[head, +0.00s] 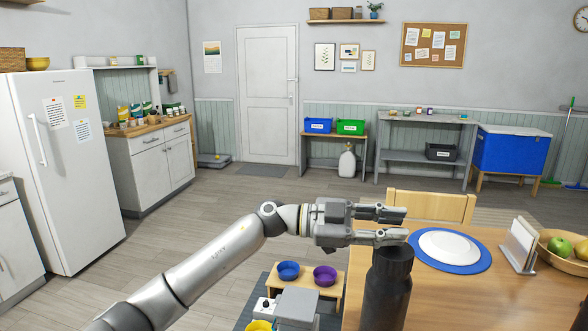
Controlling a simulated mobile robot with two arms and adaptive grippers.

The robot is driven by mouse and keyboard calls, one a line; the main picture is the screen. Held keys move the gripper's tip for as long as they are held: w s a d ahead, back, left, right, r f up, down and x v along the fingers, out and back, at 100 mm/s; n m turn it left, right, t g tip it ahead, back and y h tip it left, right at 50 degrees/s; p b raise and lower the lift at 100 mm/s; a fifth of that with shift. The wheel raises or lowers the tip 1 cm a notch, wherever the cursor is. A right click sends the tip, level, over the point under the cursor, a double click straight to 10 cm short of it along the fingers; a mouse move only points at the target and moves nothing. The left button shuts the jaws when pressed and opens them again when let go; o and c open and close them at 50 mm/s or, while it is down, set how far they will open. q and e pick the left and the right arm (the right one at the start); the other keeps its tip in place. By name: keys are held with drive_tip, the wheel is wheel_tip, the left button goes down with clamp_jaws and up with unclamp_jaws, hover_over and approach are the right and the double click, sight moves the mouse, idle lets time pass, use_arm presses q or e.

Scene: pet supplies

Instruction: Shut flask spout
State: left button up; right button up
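A dark grey flask (386,292) stands upright at the left part of the wooden table, in the lower middle of the head view. Its base is cut off by the bottom edge of the picture. My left gripper (403,225) reaches in from the left at the height of the flask's top. Its two fingers point right and are apart, with nothing visible between them. The nearer finger overlaps the top of the flask in the picture; I cannot tell whether it touches. The spout cannot be made out. My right gripper is not in view.
On the wooden table (476,285) are a white plate on a blue mat (483,261), a card holder (519,245) and a fruit bowl (566,259). A chair (430,206) stands behind it. A low stand (327,291) with two bowls is left of the table.

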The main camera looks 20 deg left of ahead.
use_arm(q)
drive_tip(key=shift+w+a+n+b, duration=0.1)
drive_tip(key=shift+w+n+b, duration=0.25)
drive_tip(key=shift+n, duration=0.55)
drive_tip(key=b+v, duration=0.2)
drive_tip(key=v, duration=0.8)
drive_tip(key=w+a+r+n+t+h+p, duration=0.3)
drive_tip(key=w+a+r+n+t, duration=0.2)
drive_tip(key=r+n+t, duration=0.35)
drive_tip(key=w+a+f+n+t+y+p, duration=0.1)
drive_tip(key=w+a+f+n+t+y, duration=0.1)
drive_tip(key=w+a+n+t+y, duration=0.2)
drive_tip(key=w+a+f+n+t+y+p, duration=0.1)
drive_tip(key=w+a+n+t+y, duration=0.4)
drive_tip(key=n+y, duration=0.5)
drive_tip(key=a+f+n, duration=0.1)
drive_tip(key=n, duration=0.5)
drive_tip(key=shift+f, duration=0.2)
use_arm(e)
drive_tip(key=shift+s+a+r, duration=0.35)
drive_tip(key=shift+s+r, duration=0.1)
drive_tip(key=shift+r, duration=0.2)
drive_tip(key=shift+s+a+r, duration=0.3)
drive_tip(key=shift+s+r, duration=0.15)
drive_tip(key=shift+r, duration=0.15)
